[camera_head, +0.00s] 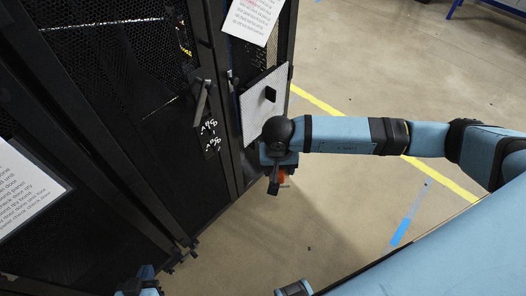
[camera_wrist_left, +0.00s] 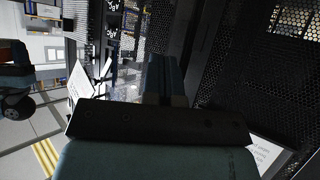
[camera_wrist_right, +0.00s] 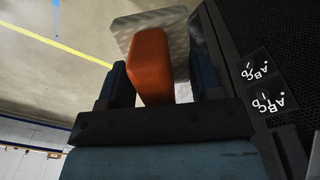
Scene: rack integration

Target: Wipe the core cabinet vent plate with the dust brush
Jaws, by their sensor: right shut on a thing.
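The vent plate (camera_head: 262,103) is a pale, finely perforated rectangle with a black block on it, upright on the dark cabinet. My right gripper (camera_head: 277,182) is just below its lower edge and is shut on an orange piece (camera_head: 283,179), which I take as the dust brush. In the right wrist view the orange brush (camera_wrist_right: 150,65) sits between the fingers, with a pale patterned plate (camera_wrist_right: 180,28) behind it. Contact between brush and plate cannot be told. My left gripper (camera_head: 140,283) is low at the bottom edge; its fingers (camera_wrist_left: 165,78) look closed together and empty.
Black mesh cabinet doors (camera_head: 110,90) with handles (camera_head: 202,98) fill the left. Paper sheets hang at the top (camera_head: 253,18) and far left (camera_head: 25,183). The floor (camera_head: 340,215) to the right is open, with yellow and blue tape lines.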

